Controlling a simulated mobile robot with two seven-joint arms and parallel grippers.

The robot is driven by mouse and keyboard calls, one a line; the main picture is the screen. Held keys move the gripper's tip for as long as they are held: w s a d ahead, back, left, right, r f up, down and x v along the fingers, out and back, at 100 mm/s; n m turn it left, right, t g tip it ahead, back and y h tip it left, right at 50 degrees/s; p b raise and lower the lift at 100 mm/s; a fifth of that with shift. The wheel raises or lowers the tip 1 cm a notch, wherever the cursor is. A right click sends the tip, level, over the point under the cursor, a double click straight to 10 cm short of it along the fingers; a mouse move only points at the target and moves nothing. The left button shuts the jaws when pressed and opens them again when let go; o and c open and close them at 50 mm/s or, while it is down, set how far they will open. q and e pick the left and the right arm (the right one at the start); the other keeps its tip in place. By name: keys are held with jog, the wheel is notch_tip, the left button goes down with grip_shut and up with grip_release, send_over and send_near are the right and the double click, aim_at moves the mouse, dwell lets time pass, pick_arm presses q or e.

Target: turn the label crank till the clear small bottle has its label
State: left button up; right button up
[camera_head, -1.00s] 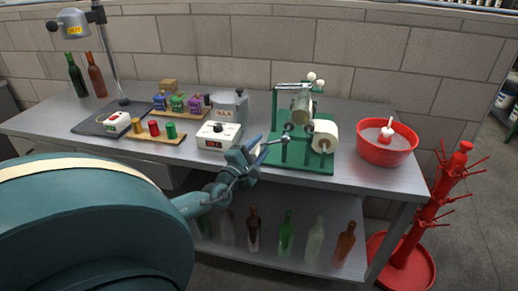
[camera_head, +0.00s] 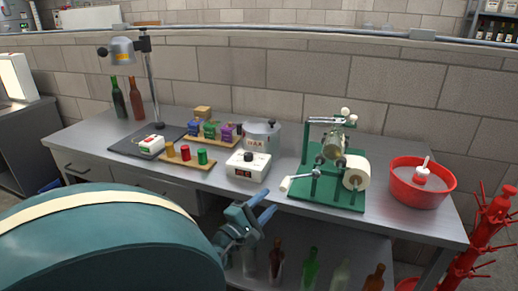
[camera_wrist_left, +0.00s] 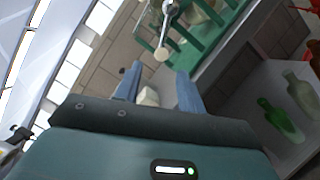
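The green label machine (camera_head: 330,192) stands on the bench, with a white label roll (camera_head: 356,173) on its front. A bottle that looks see-through and olive-tinted (camera_head: 334,147) lies across its top; I cannot make out a label on it. The crank (camera_head: 286,184) sticks out to the left with its pale knob at the end; the knob also shows in the left wrist view (camera_wrist_left: 161,54). My left gripper (camera_head: 268,204) is open and empty, below and left of the knob, apart from it. In the left wrist view its fingers (camera_wrist_left: 157,84) point toward the knob. My right gripper is not in view.
A white control box (camera_head: 248,164) and a wax pot (camera_head: 262,137) stand left of the machine. A red basin (camera_head: 422,182) is on its right. Several bottles stand on the lower shelf. A red rack (camera_head: 490,230) stands at the right.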

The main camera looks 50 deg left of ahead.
aim_at(289, 181)
pick_arm(q)
jog(key=shift+v, duration=1.25)
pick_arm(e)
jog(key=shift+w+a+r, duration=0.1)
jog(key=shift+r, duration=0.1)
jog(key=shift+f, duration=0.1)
pick_arm(q)
jog(key=w+b, duration=0.4)
jog(key=w+a+r+n+b, duration=0.1)
jog(key=w+b, duration=0.2)
jog(key=w, duration=0.1)
jog(key=w+a+r+n+b, duration=0.1)
jog(key=w+b, duration=0.3)
jog(key=shift+w+a+t+y+b, duration=0.25)
jog(key=shift+w+t+y+b, duration=0.05)
jog(key=shift+w+y+b, duration=0.1)
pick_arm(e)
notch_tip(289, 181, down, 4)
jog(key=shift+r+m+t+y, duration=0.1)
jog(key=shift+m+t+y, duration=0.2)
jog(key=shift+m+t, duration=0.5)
pick_arm(q)
jog(key=shift+c, duration=0.5)
